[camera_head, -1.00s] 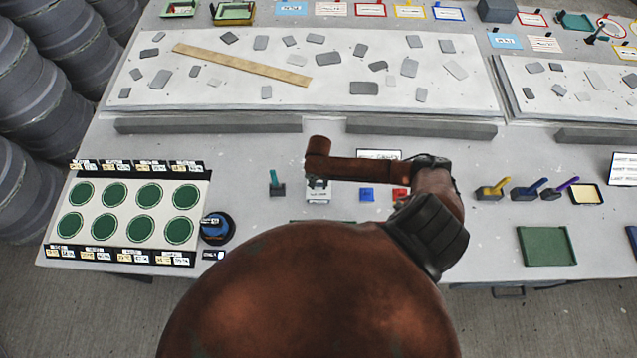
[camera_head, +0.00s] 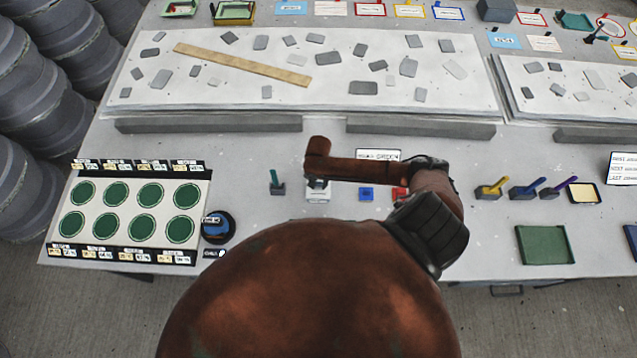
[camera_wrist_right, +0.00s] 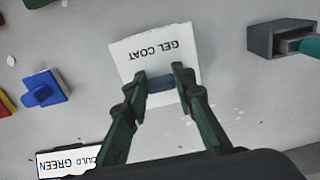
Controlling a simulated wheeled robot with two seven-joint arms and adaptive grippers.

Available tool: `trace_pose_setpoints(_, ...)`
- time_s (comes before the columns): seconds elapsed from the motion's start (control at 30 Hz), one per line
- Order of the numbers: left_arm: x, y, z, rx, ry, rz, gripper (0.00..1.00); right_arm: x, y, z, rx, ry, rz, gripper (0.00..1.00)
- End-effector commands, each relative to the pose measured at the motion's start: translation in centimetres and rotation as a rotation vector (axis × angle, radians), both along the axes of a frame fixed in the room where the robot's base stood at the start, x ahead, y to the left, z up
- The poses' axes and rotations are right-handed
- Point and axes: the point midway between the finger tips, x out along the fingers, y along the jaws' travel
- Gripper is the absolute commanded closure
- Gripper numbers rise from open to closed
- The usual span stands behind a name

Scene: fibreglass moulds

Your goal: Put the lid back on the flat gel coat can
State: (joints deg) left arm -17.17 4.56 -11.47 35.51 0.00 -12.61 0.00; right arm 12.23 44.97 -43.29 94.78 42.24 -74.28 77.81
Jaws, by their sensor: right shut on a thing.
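My right gripper (camera_wrist_right: 162,76) is shut on a small dark blue-grey grip (camera_wrist_right: 160,86) in the right wrist view. Just beyond and under the fingers is a white square piece (camera_wrist_right: 150,48) marked GEL COAT, its print upside down. In the head view this white piece (camera_head: 317,196) shows below the end of my right arm, on or just above the table. I cannot tell whether the grip belongs to a lid, or whether a lid touches the can. My left gripper is not in view.
A blue knobbed block (camera_wrist_right: 43,92) and a grey holder with a teal handle (camera_wrist_right: 280,38) flank the white piece. A GREEN card (camera_wrist_right: 75,161) lies nearby. A dark round pot (camera_head: 217,227) stands beside the board of green discs (camera_head: 130,212). Grey bars (camera_head: 210,124) lie behind.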

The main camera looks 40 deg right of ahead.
Motion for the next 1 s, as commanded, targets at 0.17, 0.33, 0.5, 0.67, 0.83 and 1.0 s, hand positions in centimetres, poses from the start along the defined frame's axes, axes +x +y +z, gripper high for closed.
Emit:
trace_pose_setpoints(0.17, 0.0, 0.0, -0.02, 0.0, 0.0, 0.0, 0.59, 0.0, 0.01, -0.03, 0.0, 0.0, 0.0, 0.69)
trace_pose_setpoints(0.33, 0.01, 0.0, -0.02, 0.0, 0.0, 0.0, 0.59, 0.01, 0.02, -0.02, 0.0, 0.0, 0.0, 0.58)
trace_pose_setpoints(0.5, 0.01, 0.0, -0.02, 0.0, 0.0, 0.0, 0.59, 0.01, 0.02, -0.02, 0.0, 0.0, 0.0, 0.56)
trace_pose_setpoints(0.67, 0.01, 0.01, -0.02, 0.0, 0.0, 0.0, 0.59, 0.01, 0.02, -0.02, 0.0, 0.0, 0.0, 0.48)
trace_pose_setpoints(0.83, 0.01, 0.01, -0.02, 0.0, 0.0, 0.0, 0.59, 0.01, 0.02, -0.01, 0.0, 0.0, 0.0, 0.38)
trace_pose_setpoints(1.0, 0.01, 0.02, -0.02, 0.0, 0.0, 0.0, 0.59, 0.01, 0.02, -0.01, 0.0, 0.0, 0.0, 0.38)
